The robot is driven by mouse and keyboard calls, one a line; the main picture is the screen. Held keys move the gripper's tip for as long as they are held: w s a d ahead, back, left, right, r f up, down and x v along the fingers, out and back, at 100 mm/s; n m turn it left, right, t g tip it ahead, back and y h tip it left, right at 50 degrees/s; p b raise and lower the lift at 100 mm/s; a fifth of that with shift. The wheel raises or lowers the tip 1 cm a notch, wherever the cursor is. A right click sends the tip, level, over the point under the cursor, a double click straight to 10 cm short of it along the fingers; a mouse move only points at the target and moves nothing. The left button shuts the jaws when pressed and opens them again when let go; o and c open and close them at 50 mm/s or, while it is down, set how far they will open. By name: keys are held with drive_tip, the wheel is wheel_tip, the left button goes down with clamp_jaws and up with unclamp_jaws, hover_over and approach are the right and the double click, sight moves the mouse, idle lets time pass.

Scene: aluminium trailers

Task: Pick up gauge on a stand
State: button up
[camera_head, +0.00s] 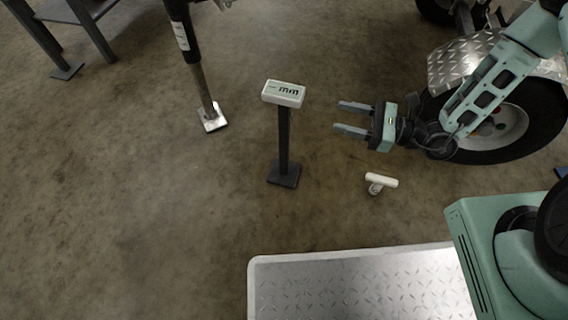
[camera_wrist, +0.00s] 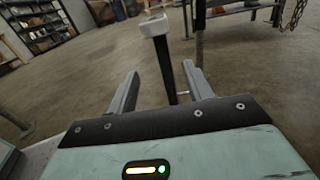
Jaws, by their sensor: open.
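The gauge on a stand (camera_head: 284,93) is a white box-shaped head with dark markings on a thin black post with a square dark base. It stands upright on the concrete floor near the middle of the head view. My gripper (camera_head: 352,118) is open and empty, to the right of the post, with its fingers pointing left towards it and a gap between. In the wrist view the gauge head (camera_wrist: 154,26) and post show ahead, beyond and between the open fingers (camera_wrist: 161,82). The base is hidden there.
A small white T-shaped item (camera_head: 380,182) is on the floor below my gripper. A jack leg with a metal foot (camera_head: 213,118) stands left of the gauge. A trailer wheel (camera_head: 505,125) with a tread-plate fender is at right. A tread-plate platform (camera_head: 360,285) lies in front.

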drive_tip(key=b, duration=0.6)
approach(277, 102)
drive_tip(key=w+a+f, duration=0.4)
drive_tip(key=w+a, duration=0.1)
drive_tip(key=b+x, duration=0.3)
drive_tip(key=x, duration=0.1)
drive_tip(key=shift+s+a+r+b, duration=0.1)
drive_tip(key=shift+a+r+b, duration=0.05)
drive_tip(key=shift+a+b, duration=0.2)
drive_tip(key=shift+r, duration=0.1)
clamp_jaws()
idle(0.5)
drive_tip(key=shift+r, duration=0.1)
